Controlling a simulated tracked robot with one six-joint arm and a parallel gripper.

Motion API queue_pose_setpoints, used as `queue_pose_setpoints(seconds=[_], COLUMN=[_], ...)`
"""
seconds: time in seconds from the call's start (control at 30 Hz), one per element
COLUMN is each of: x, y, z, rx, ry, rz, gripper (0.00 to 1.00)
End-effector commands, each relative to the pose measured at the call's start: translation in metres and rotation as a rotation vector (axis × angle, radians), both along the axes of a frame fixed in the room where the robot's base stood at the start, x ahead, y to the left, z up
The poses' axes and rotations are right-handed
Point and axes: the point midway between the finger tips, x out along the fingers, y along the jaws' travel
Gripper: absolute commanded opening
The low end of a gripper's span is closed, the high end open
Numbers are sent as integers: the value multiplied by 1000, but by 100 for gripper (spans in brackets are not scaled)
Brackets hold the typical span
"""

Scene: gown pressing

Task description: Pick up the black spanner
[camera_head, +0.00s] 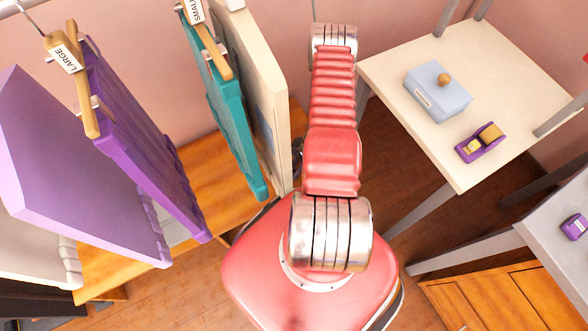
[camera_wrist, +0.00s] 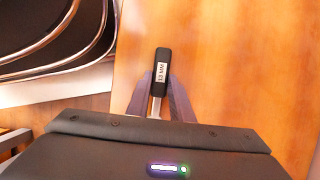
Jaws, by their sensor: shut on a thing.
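In the wrist view, the black spanner (camera_wrist: 161,62) has a dark handle with a white label that seems to read "13 MM". My gripper (camera_wrist: 159,88) is shut on it, with one finger on each side of its lower part. The black end sticks out beyond the fingertips, over an orange wooden surface (camera_wrist: 230,60). I cannot tell whether the spanner touches the wood. In the head view my red arm reaches away toward the wall, and the gripper and spanner are hidden.
Purple (camera_head: 140,140) and teal (camera_head: 228,110) garments hang at left, above a wooden bench (camera_head: 205,165). Curved metal tubes (camera_wrist: 50,40) show at upper left in the wrist view.

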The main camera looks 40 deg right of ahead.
Motion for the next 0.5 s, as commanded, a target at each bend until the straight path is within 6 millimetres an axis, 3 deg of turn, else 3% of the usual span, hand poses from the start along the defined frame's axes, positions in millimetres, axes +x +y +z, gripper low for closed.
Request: queue_pose_setpoints(seconds=[0.27, 0.5], x=[0, 1], y=[-1, -1], z=[10, 37], rx=[0, -2], ry=[-1, -2], rz=[0, 0], gripper=[0, 0])
